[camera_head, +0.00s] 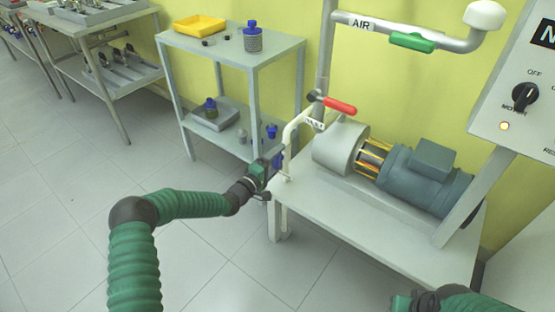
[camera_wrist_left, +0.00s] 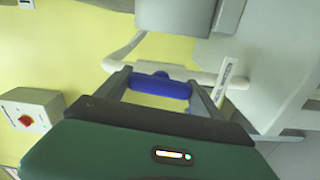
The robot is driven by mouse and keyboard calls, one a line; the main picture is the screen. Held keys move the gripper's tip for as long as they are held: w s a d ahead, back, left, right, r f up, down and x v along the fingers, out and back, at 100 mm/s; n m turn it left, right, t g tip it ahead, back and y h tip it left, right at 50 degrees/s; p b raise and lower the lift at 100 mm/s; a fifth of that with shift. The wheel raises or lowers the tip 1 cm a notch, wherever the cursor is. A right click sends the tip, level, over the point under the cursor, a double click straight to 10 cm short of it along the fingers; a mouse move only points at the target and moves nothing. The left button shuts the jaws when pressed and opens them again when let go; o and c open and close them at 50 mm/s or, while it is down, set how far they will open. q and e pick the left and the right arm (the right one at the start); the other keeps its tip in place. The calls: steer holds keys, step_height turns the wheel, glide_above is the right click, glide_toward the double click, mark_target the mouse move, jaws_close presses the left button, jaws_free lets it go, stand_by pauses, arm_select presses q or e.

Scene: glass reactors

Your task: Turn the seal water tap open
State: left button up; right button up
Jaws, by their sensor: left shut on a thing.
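The seal water tap is a blue handle (camera_head: 277,161) on a thin white pipe (camera_head: 293,128) at the left end of the pump table. In the left wrist view the blue handle (camera_wrist_left: 160,87) lies crosswise between my two fingers, in front of the white pipe (camera_wrist_left: 190,73). My left gripper (camera_head: 273,166) is shut on this handle; its fingers also show in the left wrist view (camera_wrist_left: 160,90). A small label plate (camera_wrist_left: 227,80) hangs by the pipe, its text unreadable. My right gripper (camera_head: 412,301) is partly in view at the bottom right, and its fingers are not clear.
A pump with a grey motor (camera_head: 425,178) stands on the white table (camera_head: 345,232). A red lever (camera_head: 340,106) and a green AIR handle (camera_head: 412,42) sit on nearby pipes. A control panel (camera_head: 520,85) is at right, a grey shelf (camera_head: 225,50) behind. Floor at left is clear.

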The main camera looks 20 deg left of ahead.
arm_select(q)
steer(key=shift+a+f+n, duration=0.1)
steer(key=shift+a+n, duration=0.2)
steer(key=o, duration=1)
steer(key=shift+c, duration=0.2)
steer(key=o, duration=0.4)
steer(key=shift+f, duration=0.1)
steer(key=shift+d, duration=0.1)
steer(key=shift+s, duration=0.2)
steer(key=p+v, duration=0.6)
steer(key=v, duration=1)
steer(key=shift+s+a, duration=0.2)
steer(key=shift+s, duration=0.05)
